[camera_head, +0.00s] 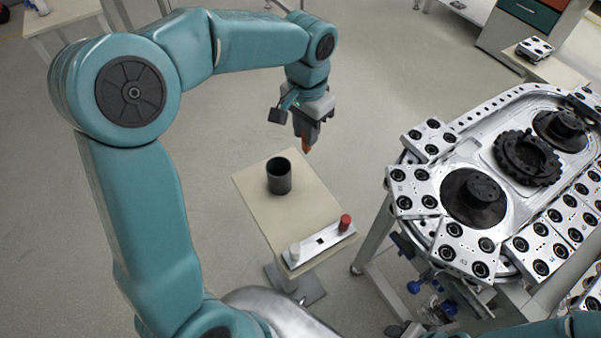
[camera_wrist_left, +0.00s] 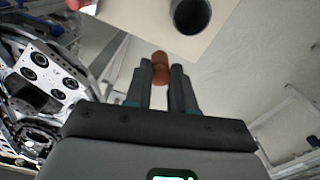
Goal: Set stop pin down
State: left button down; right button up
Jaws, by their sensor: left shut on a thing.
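My left gripper (camera_head: 306,136) is shut on the stop pin, a small orange-brown piece (camera_wrist_left: 160,68) that shows between its fingertips in the left wrist view. In the head view the orange tip of the stop pin (camera_head: 307,149) points down just past the far right edge of the small beige table (camera_head: 262,209). The pin is held in the air. How much of it the fingers hide I cannot tell. My right gripper is not in view.
A dark open cup (camera_head: 279,177) stands on the small table. A metal bar (camera_head: 318,244) with a white knob and a red knob (camera_head: 345,222) lies at its front edge. The ring track (camera_head: 416,179) with several numbered carriages stands to the right. Some of the tabletop is bare.

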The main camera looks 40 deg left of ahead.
aim_at(308, 149)
pick_arm(q)
jog(key=f, duration=0.8)
jog(key=shift+d, duration=0.2)
notch_tip(308, 149, down, 4)
jog(key=shift+f, duration=0.15)
jog(key=shift+w+a+f, duration=0.1)
jog(key=shift+f, duration=0.3)
jog(key=shift+r, duration=0.1)
jog(key=c, duration=1)
grip_release()
jog(key=shift+f, duration=0.2)
jog(key=shift+o, duration=0.2)
jog(key=shift+r, duration=0.1)
